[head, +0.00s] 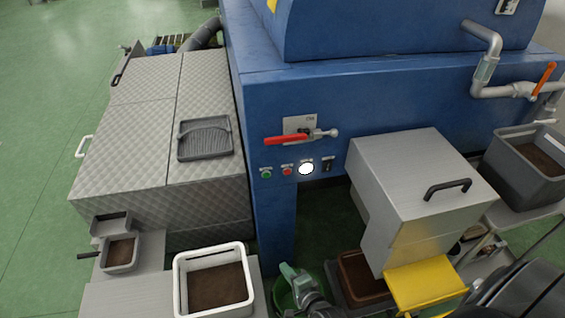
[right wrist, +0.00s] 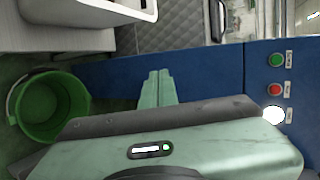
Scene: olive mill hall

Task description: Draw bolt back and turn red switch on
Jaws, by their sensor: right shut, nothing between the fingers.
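The red switch (head: 287,140) is a red lever lying level across a pale plate on the front of the blue machine. The bolt (head: 322,133) is a metal rod with a round knob, just right of the lever's pivot. Whether it engages the lever is too small to tell. My right gripper (head: 287,270) is low in the head view, below the panel, apart from switch and bolt. In the right wrist view its pale green fingers (right wrist: 158,86) are together and empty. The switch and bolt are not clearly seen there. My left gripper is out of view.
Below the switch are a green button (head: 266,174), a red button (head: 287,171) and a white round lamp (head: 306,168). A metal box (head: 410,165) juts out at right. A white bin (head: 213,250) and a green bucket (right wrist: 50,105) stand near my gripper.

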